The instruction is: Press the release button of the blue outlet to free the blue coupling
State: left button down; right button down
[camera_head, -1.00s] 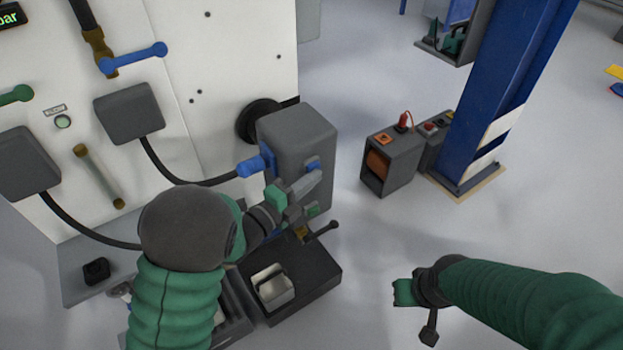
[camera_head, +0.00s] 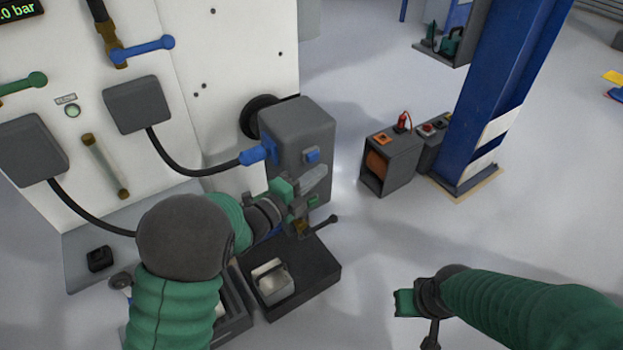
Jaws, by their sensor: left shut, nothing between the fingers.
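The blue coupling (camera_head: 254,155) is plugged into the left side of a grey box (camera_head: 296,130), with a black hose running from it to the left. A blue button (camera_head: 311,155) sits on the box's front face and is fully visible. My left gripper (camera_head: 318,178) is shut and empty, just below the button. Its grey fingers point up and right; a gap shows between their tips and the button in the picture, but the depth is hard to judge. My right gripper (camera_head: 404,303) is low on the right, far from the box; its fingers are too unclear to read.
Below the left gripper are a brass fitting with a dark lever (camera_head: 318,228) and a dark tray (camera_head: 325,266) with a metal container (camera_head: 272,282). A white panel (camera_head: 235,70) stands behind on the left. A blue column (camera_head: 500,95) and grey cases (camera_head: 390,165) stand right. The floor between is clear.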

pick_arm(q)
jog(key=v, duration=0.9)
jog(key=shift+s+p, duration=0.4)
jog(key=shift+s, duration=0.05)
pick_arm(e)
jog(key=shift+d+r, duration=0.15)
jog(key=shift+r, duration=0.2)
pick_arm(q)
jog(key=shift+a+f, duration=0.1)
